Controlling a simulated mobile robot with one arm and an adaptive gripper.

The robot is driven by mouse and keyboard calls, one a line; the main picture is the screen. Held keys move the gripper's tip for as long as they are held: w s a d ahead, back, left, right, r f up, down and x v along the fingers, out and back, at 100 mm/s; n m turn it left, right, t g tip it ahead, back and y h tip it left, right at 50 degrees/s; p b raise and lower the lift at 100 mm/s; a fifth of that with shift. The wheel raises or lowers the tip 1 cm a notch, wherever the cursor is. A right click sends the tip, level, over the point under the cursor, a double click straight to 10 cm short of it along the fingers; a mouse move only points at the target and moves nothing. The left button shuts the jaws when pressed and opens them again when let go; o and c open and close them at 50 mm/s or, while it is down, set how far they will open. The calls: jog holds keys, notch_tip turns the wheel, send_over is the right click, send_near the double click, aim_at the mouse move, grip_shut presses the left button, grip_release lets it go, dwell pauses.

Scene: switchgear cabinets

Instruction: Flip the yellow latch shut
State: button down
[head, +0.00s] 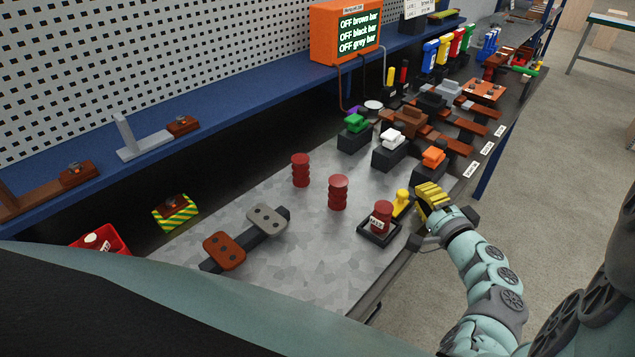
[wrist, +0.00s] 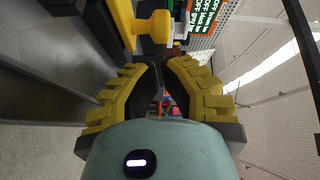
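The yellow latch (head: 402,203) stands at the right front of the workbench, beside a red labelled drum (head: 381,217) in a black square tray. In the wrist view the yellow latch (wrist: 155,27) shows at the top, with a round knob and a yellow bar left of it. My gripper (head: 430,197), with yellow ribbed fingers, is just right of the latch near the bench edge. In the wrist view my gripper (wrist: 162,68) has its fingertips close together with nothing seen between them. I cannot tell whether it touches the latch.
Two red drums (head: 338,192) stand behind the tray. Black blocks with green, white and orange tops (head: 432,160) are farther back. An orange display (head: 346,32) lists OFF brown, black and grey bar. The floor right of the bench is clear.

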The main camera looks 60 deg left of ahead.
jog(key=shift+s+a, duration=0.25)
jog(key=shift+s, duration=0.05)
jog(key=shift+s+f+b, duration=0.1)
jog(key=shift+s+b, duration=0.25)
jog(key=shift+b, duration=0.25)
jog(key=shift+s+d+b, duration=0.3)
jog(key=shift+s+b, duration=0.35)
jog(key=shift+b, duration=0.25)
jog(key=shift+w, duration=0.1)
